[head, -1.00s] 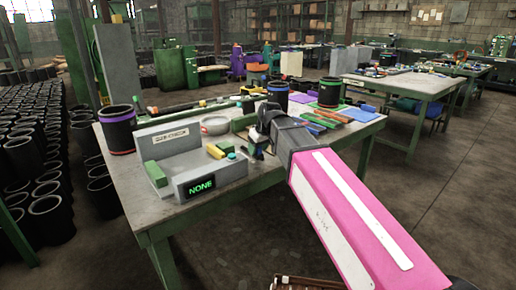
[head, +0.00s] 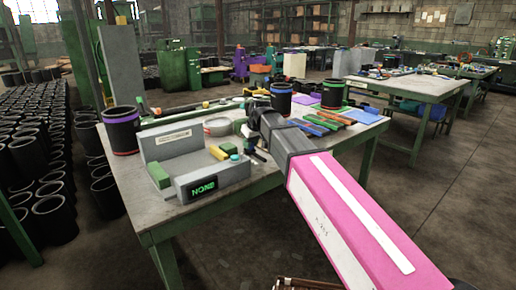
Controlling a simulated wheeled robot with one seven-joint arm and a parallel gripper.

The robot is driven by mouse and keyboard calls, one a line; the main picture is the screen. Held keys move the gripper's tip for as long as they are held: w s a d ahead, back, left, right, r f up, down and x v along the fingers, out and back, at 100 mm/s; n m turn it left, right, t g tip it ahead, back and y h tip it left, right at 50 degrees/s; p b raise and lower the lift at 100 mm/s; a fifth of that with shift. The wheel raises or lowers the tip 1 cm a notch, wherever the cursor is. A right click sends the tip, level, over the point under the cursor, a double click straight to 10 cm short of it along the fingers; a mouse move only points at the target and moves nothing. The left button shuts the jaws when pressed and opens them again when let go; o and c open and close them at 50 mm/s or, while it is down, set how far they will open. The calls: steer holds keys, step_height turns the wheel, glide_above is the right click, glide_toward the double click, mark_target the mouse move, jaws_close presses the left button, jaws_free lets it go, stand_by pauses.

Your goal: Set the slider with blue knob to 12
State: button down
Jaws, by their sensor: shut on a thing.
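My gripper (head: 252,152) is at the front of the near workbench (head: 285,162), pointing down, just right of a grey fixture (head: 212,183). Its fingers are small and dark here. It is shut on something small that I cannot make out. A teal-blue round knob (head: 234,157) shows on the fixture's right end, close left of the fingers. I cannot tell whether it is the slider's knob or whether the fingers touch it. No slider scale or number is readable. The fixture's green display (head: 204,187) seems to read NONE.
A black sleeve with a purple band (head: 122,130) stands at the bench's left. Sleeves with a blue band (head: 281,97) and a green band (head: 332,93) stand behind. Coloured flat strips (head: 322,122) lie right of my gripper. Many black sleeves (head: 50,215) fill the floor at left.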

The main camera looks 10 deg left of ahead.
steer(key=shift+w+a, duration=0.5)
steer(key=shift+a, duration=0.05)
steer(key=shift+r, duration=0.1)
steer(key=c, duration=0.9)
jaws_free()
steer(key=shift+s, duration=0.1)
steer(key=v, duration=1)
steer(key=shift+s+d+r, duration=0.1)
steer(key=shift+r, duration=0.2)
